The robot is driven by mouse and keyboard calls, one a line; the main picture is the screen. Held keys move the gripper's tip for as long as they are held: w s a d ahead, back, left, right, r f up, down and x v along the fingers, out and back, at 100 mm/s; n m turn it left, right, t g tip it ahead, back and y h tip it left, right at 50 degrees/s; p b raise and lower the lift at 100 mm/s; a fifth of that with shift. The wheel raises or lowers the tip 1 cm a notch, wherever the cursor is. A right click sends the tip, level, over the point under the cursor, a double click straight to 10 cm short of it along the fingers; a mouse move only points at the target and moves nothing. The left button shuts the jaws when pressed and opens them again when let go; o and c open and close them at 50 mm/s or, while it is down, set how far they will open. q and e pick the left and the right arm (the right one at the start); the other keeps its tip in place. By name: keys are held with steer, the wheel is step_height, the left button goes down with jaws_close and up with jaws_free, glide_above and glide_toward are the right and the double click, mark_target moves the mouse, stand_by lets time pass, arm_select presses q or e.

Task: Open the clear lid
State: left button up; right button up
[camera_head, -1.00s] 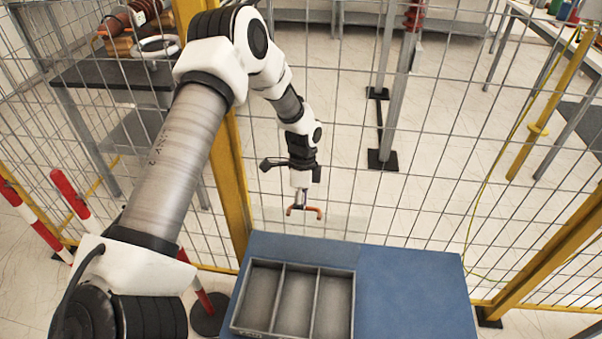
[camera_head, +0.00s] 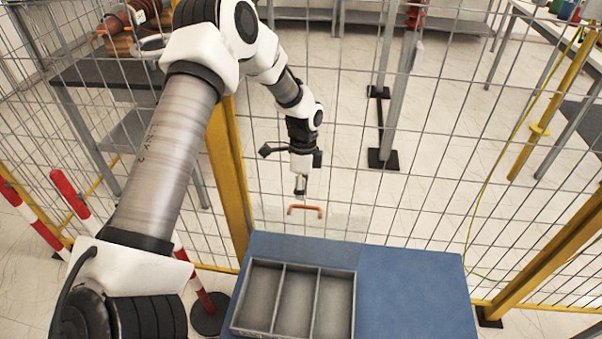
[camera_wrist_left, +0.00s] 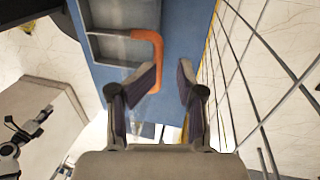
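The clear lid (camera_head: 345,222) shows faintly as a see-through panel raised at the back edge of the blue table, behind the grey tray (camera_head: 354,300). Its orange handle (camera_head: 305,211) stands out in front of the fence. My left gripper (camera_head: 300,192) is just above the handle in the head view, apart from it. In the left wrist view, the left gripper (camera_wrist_left: 170,80) has its two fingers apart with nothing held between them. The orange handle (camera_wrist_left: 153,45) shows beyond and beside the left-hand finger there. The tray's compartments are uncovered and look empty. My right gripper is out of view.
The blue table (camera_head: 415,290) is bare to the right of the tray. A wire mesh fence (camera_head: 430,200) with yellow posts runs close behind the table. Red-and-white barrier posts (camera_head: 70,195) stand at the left.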

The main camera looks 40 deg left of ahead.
arm_select(q)
steer(key=d+v, duration=0.1)
steer(key=v, duration=0.7)
steer(key=shift+a+r, duration=0.2)
steer(key=shift+a, duration=0.1)
steer(key=shift+s, duration=0.1)
